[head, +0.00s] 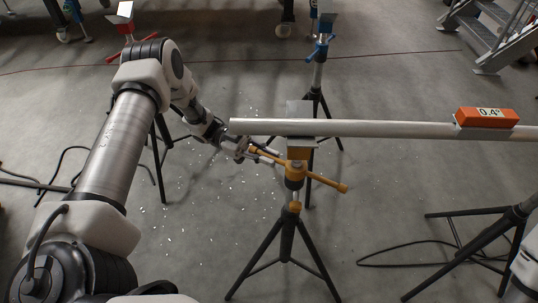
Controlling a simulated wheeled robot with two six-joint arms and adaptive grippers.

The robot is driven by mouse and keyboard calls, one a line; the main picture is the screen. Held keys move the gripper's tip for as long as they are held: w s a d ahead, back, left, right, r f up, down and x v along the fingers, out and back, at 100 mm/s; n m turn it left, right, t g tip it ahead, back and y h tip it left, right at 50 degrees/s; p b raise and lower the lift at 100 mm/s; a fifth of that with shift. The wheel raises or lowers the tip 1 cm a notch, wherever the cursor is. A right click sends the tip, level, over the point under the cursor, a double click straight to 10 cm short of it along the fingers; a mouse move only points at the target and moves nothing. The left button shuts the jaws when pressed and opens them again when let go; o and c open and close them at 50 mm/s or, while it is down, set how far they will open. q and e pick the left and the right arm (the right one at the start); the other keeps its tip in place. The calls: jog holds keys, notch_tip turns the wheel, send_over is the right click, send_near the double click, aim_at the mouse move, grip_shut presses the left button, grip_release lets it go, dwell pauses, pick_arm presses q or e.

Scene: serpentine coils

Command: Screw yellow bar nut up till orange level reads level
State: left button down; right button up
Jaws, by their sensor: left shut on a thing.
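The yellow bar nut (295,170) sits on a tripod stand, with one bar reaching out to the lower right and the other toward my left gripper. My left gripper (258,152) is shut on the near-left bar of the nut. Its fingertips are small in this view. The orange level (484,117) lies on the metal pipe (380,129) toward its right part and its display reads 0.4°. The pipe's left part rests on the head of the yellow-nut stand. My right gripper is not in view.
The tripod (287,240) under the nut spreads its legs on the floor. A blue-handled stand (318,70) is behind the pipe, a red-handled one (126,28) at upper left. Another tripod (500,228) and a cable lie at right. Pale bits litter the floor. Steps (495,30) stand upper right.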

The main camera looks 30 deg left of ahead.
pick_arm(q)
jog(key=shift+w+r, duration=0.1)
jog(key=c, duration=1.2)
grip_release()
jog(key=a, duration=1.2)
